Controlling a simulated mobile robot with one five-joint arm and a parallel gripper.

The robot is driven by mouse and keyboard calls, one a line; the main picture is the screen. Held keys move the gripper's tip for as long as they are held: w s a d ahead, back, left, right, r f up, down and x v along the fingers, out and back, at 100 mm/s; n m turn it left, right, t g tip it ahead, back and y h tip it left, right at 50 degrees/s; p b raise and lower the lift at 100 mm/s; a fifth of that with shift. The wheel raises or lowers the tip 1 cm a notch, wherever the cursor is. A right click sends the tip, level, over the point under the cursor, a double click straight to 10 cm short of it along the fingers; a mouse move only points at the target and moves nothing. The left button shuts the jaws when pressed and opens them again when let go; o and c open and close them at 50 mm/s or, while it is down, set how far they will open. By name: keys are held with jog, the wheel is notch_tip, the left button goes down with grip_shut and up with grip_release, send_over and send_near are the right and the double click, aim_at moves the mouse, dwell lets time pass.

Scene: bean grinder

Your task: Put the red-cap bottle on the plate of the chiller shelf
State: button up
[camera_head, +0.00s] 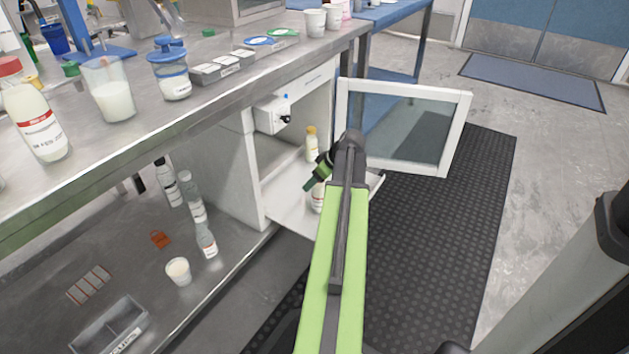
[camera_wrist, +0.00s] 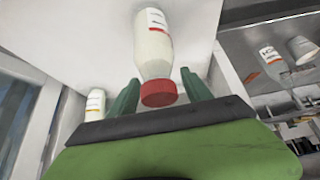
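A white bottle with a red cap and a red-striped label (camera_wrist: 156,45) stands on the white plate of the chiller shelf (camera_head: 285,197). In the head view this bottle (camera_head: 318,198) is partly hidden by my arm and gripper. My gripper (camera_head: 316,179) is just above it. In the wrist view its fingers (camera_wrist: 158,82) are spread on either side of the red cap, with a gap visible on both sides. The gripper looks open and holds nothing.
A yellow-cap bottle (camera_head: 311,147) stands further back in the chiller. The chiller's glass door (camera_head: 405,125) is open to the right. Another red-cap bottle (camera_head: 37,118) stands on the bench at the left. Several bottles and a cup (camera_head: 179,271) stand on the lower shelf.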

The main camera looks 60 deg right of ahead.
jog(key=shift+s+r+p, duration=0.1)
jog(key=shift+r+p, duration=0.35)
jog(key=p+v, duration=0.9)
jog(key=v, duration=0.2)
jog(key=shift+s, duration=0.15)
jog(key=shift+r, duration=0.15)
